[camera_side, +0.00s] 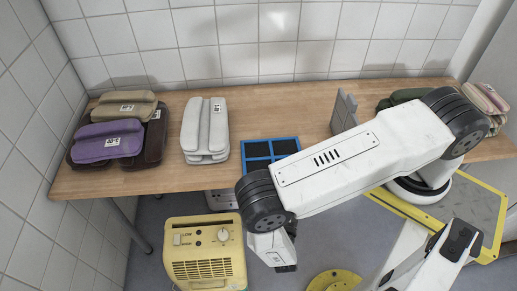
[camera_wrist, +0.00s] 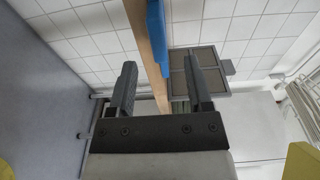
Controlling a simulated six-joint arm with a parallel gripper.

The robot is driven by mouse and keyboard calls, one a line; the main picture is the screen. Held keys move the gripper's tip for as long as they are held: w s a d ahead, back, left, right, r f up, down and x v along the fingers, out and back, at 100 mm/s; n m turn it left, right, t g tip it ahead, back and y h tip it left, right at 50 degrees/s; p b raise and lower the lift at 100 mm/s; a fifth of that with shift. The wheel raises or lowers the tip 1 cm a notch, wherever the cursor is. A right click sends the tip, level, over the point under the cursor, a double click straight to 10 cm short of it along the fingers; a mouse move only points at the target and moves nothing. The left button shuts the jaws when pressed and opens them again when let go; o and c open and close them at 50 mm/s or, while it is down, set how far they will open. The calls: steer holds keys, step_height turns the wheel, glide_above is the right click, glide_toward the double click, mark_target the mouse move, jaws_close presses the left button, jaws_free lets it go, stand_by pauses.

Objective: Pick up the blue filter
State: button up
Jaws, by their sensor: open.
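The blue filter (camera_side: 270,139) has a blue frame with dark square panels. In the side view it is at the front edge of the wooden table, and my arm hides its lower right part. In the wrist view the blue filter (camera_wrist: 156,38) is a narrow blue strip at the top, beyond the fingers and roughly in line with the gap between them. My gripper (camera_side: 287,262) hangs in front of the table, below its top in the side view and apart from the filter. In the wrist view my gripper (camera_wrist: 158,72) is open, with nothing between its fingers.
On the wooden table (camera_side: 170,180), purple and beige bundles (camera_side: 107,141) and a pale stack (camera_side: 205,130) lie left. A grey upright piece (camera_side: 344,112) stands behind my arm. More bundles (camera_side: 486,99) lie right. A yellow heater (camera_side: 205,254) stands on the floor left of my gripper.

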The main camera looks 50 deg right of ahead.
steer(key=shift+w+d, duration=0.15)
steer(key=shift+d, duration=0.05)
steer(key=shift+x, duration=2.5)
jaws_close()
